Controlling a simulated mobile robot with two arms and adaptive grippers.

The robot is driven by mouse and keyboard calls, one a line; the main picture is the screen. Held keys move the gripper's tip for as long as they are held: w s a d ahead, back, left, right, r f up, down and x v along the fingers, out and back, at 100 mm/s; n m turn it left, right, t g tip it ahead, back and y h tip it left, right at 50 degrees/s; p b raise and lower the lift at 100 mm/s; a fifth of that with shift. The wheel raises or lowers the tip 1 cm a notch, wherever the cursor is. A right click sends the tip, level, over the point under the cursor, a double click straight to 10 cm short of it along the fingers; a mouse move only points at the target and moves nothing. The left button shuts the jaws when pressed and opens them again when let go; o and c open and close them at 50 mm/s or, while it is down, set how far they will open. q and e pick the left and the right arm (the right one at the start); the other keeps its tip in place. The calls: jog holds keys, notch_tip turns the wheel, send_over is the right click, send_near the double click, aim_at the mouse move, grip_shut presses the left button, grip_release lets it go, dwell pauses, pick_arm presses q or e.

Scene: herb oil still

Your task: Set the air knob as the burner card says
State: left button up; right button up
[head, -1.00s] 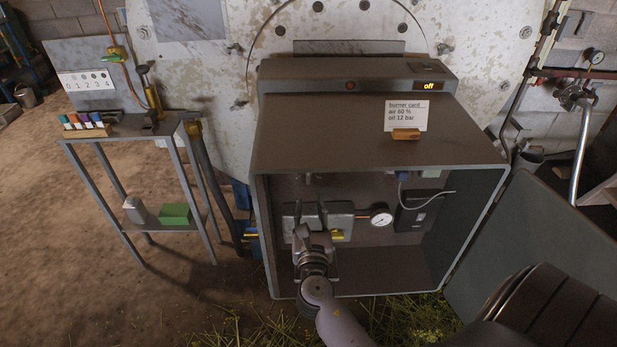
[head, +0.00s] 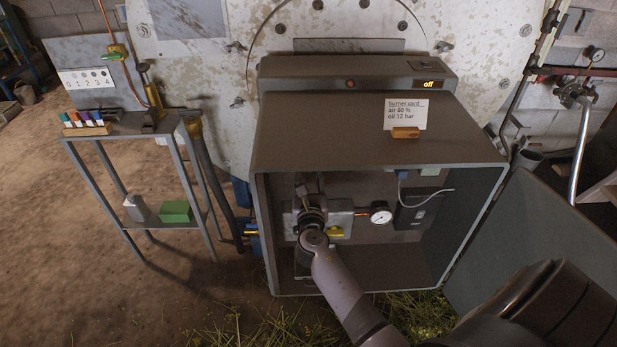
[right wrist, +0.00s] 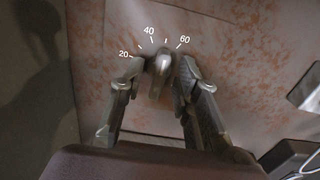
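The burner card (head: 405,114) stands on top of the burner box (head: 330,140) and reads air 60 %, oil 12 bar. My right gripper (head: 310,197) reaches into the open box at its left side and hides the air knob in the head view. In the right wrist view the grey air knob (right wrist: 161,72) sits between the two fingertips of my right gripper (right wrist: 162,68), which look spread on either side of it. Scale marks 20, 40 and 60 show above the knob. Its exact setting is unclear. My left gripper is not in view.
A pressure gauge (head: 381,213) and a yellow lever (head: 334,233) are right of my gripper inside the box. The box door (head: 550,240) hangs open at the right. The display (head: 429,84) reads off. A metal stand (head: 120,225) is at the left.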

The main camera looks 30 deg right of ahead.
grip_shut()
dwell(0.3)
jog(key=shift+f+m+b, duration=0.15)
jog(key=shift+m+b, duration=0.55)
jog(key=shift+m, duration=0.5)
jog(key=shift+s+d+m+b, duration=0.1)
jog(key=shift+m+b, duration=0.35)
jog(key=shift+m, duration=1.15)
jog(key=shift+o, duration=0.5)
grip_release()
